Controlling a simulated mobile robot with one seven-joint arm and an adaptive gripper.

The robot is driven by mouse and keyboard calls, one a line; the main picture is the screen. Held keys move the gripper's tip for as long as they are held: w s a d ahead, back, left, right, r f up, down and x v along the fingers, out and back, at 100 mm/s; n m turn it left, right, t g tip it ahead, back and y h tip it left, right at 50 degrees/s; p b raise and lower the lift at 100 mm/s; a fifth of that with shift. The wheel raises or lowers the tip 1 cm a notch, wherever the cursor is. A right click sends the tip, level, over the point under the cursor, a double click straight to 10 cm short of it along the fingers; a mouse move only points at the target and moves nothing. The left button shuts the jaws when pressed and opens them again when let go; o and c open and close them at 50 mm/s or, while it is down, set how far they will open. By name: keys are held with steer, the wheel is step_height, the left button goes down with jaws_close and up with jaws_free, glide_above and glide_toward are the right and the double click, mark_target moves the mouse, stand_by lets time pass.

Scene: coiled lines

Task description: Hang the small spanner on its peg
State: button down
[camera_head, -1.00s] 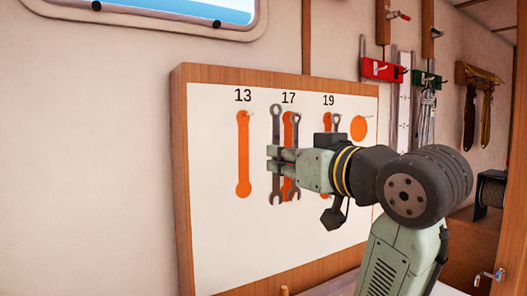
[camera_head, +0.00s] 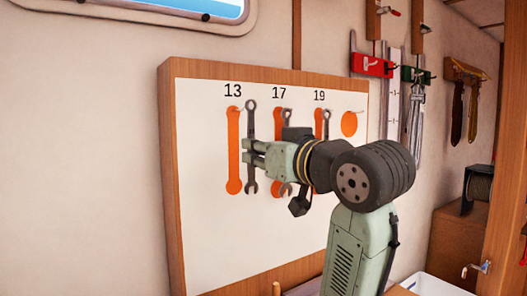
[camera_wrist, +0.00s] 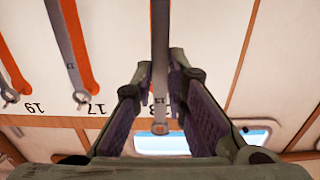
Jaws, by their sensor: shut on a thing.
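My gripper (camera_head: 252,152) is shut on the small spanner (camera_head: 251,121), around the middle of its shaft. The spanner is upright, ring end up and open jaw down. In the head view it stands just right of the orange 13 outline (camera_head: 233,160), overlapping its edge little or not at all. The 13 peg (camera_head: 238,108) shows at the outline's top, left of the ring. I cannot tell the gap between ring and peg.
Spanners hang at the 17 (camera_head: 286,117) and 19 (camera_head: 326,122) outlines, close to the right and partly behind my arm. An orange disc (camera_head: 349,124) is bare. The white board (camera_head: 205,240) has a raised wooden frame (camera_head: 170,180). Its left side is clear.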

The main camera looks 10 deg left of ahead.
steer(key=shift+f+x, duration=0.15)
steer(key=shift+x, duration=1)
steer(key=shift+f+x, duration=0.15)
steer(key=shift+x, duration=1.05)
steer(key=c, duration=1.5)
jaws_free()
